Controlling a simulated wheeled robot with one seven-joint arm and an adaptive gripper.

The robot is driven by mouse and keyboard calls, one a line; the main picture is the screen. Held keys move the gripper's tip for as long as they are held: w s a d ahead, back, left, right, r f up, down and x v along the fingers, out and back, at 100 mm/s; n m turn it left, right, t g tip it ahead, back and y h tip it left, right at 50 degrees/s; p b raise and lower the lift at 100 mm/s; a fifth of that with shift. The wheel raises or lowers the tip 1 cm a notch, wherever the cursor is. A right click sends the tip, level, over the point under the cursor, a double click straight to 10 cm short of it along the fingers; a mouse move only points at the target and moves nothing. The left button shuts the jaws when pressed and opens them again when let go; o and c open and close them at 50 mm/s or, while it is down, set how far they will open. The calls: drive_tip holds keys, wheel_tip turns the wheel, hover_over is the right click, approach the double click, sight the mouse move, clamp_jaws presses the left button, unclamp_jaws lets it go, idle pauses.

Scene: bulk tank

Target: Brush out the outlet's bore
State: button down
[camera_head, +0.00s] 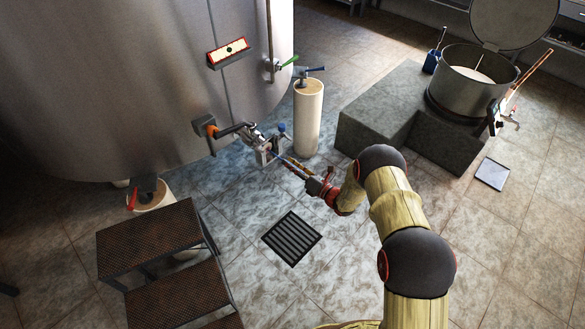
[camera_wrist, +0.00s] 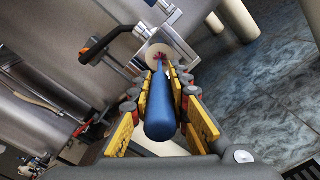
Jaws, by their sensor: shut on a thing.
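The tank's outlet (camera_head: 262,150) is a metal pipe and valve low on the large steel tank (camera_head: 120,80). In the wrist view the outlet (camera_wrist: 172,17) shows a pale round mouth (camera_wrist: 151,52) at the top middle. My gripper (camera_head: 313,182), to the right of the outlet, is shut on a brush with a thick blue handle (camera_wrist: 160,115). The yellow-padded fingers (camera_wrist: 163,90) lie on both sides of the handle. The brush points at the mouth, and its reddish tip lies in front of or in it. I cannot tell how deep.
A pale cylinder (camera_head: 308,118) with a blue-handled valve stands behind the outlet. Grey blocks (camera_head: 385,115) carry an open steel pot (camera_head: 470,80). Dark steps (camera_head: 150,240) and a white bucket (camera_head: 155,197) stand at left. A floor drain (camera_head: 291,238) lies in front, with clear tiles around.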

drive_tip(key=shift+d, duration=0.1)
drive_tip(key=shift+p+v, duration=0.85)
drive_tip(key=shift+v, duration=2.35)
drive_tip(key=shift+b+x, duration=1.25)
drive_tip(key=shift+x, duration=2.05)
drive_tip(key=shift+d, duration=0.1)
drive_tip(key=shift+p+v, duration=0.85)
drive_tip(key=shift+v, duration=2.35)
drive_tip(key=shift+s, duration=0.1)
